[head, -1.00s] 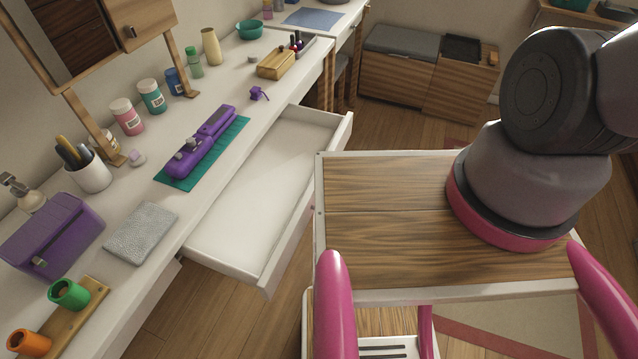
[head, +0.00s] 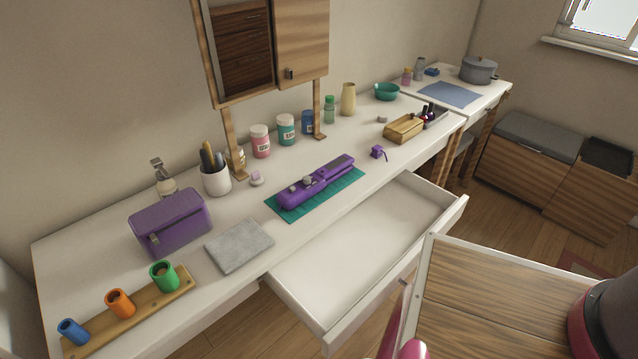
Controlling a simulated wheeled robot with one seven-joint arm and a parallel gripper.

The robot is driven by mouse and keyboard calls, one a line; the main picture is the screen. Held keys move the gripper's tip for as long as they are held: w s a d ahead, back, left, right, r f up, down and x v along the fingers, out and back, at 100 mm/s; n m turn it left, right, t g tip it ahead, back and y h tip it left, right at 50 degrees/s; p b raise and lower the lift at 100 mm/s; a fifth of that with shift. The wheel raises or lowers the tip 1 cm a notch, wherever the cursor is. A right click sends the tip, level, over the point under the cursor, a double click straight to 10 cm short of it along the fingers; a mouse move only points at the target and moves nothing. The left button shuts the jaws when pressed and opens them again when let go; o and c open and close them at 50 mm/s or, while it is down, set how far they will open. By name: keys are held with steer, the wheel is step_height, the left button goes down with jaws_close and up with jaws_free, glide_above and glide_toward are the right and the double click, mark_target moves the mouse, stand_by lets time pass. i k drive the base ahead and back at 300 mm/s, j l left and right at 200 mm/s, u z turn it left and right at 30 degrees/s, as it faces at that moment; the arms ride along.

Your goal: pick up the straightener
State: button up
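The straightener is a long purple tool (head: 316,182) in the middle of the white dressing table. It lies on a teal mat (head: 345,187), just behind the open drawer. It points from lower left to upper right and nothing covers it. A small purple piece (head: 378,152) with a short cord or tail sits apart from it to the right. My gripper is outside the head view. Only pink and dark parts of my own body show at the lower right, apart from the table.
An open, empty drawer (head: 350,265) juts out in front of the straightener. A grey cloth (head: 239,246), a purple case (head: 171,222) and a cup of tools (head: 215,179) stand to the left. Jars (head: 286,130) stand behind. A wooden box (head: 404,130) is at right.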

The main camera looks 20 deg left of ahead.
mark_target(328, 173)
steer(key=k+j+u, duration=0.2)
steer(key=k, duration=0.45)
steer(key=u, duration=0.4)
steer(key=l+u, duration=0.15)
steer(key=u, duration=0.25)
steer(key=i+l+u, duration=0.1)
steer(key=u, duration=0.3)
steer(key=l+u, duration=0.1)
steer(key=u, duration=0.3)
steer(key=i+l, duration=0.1)
steer(key=l, duration=0.45)
steer(key=i+l+u, duration=0.1)
steer(key=l, duration=0.5)
